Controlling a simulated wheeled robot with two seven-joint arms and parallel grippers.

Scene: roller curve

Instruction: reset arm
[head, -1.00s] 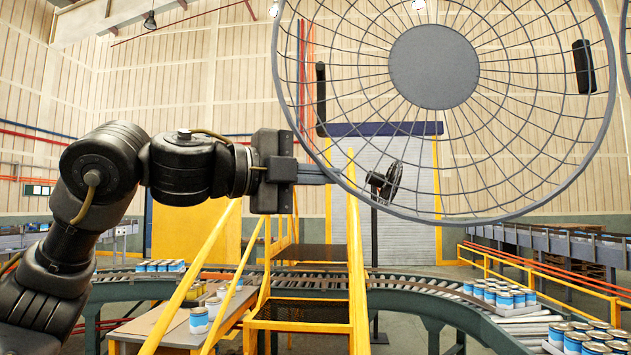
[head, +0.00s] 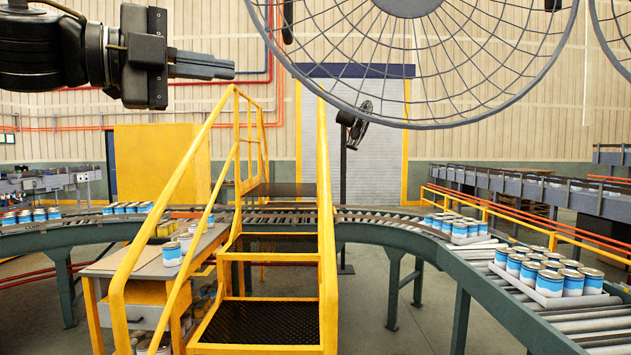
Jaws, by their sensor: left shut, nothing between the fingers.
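My left gripper (head: 232,69) is at the upper left of the head view, reaching in from the left edge with its fingers pointing right. The fingers are shut together with nothing between them. It is held in the air, apart from everything else, and appears above the yellow stair rails. Part of my left arm shows at the top left corner. My right gripper is not in the view.
Yellow stairs (head: 268,321) with handrails stand in the middle. Behind them a roller conveyor (head: 393,224) curves right, carrying trays of blue-and-white cans (head: 570,283). A workbench (head: 140,268) with cans is at left. A large fan (head: 420,60) fills the upper right.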

